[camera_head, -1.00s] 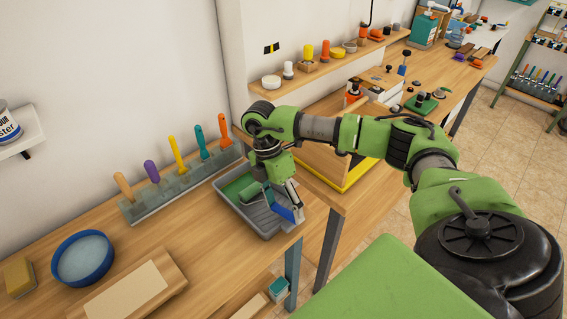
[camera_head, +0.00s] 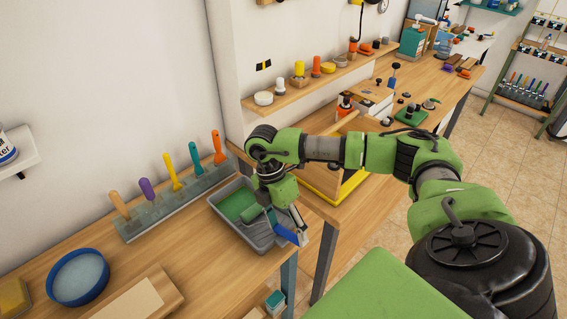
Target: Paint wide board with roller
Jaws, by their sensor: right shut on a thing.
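My right gripper (camera_head: 287,213) is over the right side of the grey paint tray (camera_head: 218,201) and is shut on the roller's blue handle (camera_head: 286,234). The roller's green sleeve (camera_head: 252,214) is at the tray, beside the green paint (camera_head: 238,203); I cannot tell whether it touches the tray floor. A pale board (camera_head: 128,301) lies on a wooden base at the bottom of the view, partly cut off by the frame edge. My left gripper is not in view.
A rack (camera_head: 175,203) of upright coloured-handled tools stands along the wall behind the tray. A blue bowl (camera_head: 78,277) and a sponge (camera_head: 14,297) are at lower left. A yellow-edged wooden box (camera_head: 335,185) is right of the tray. Bare bench lies between tray and board.

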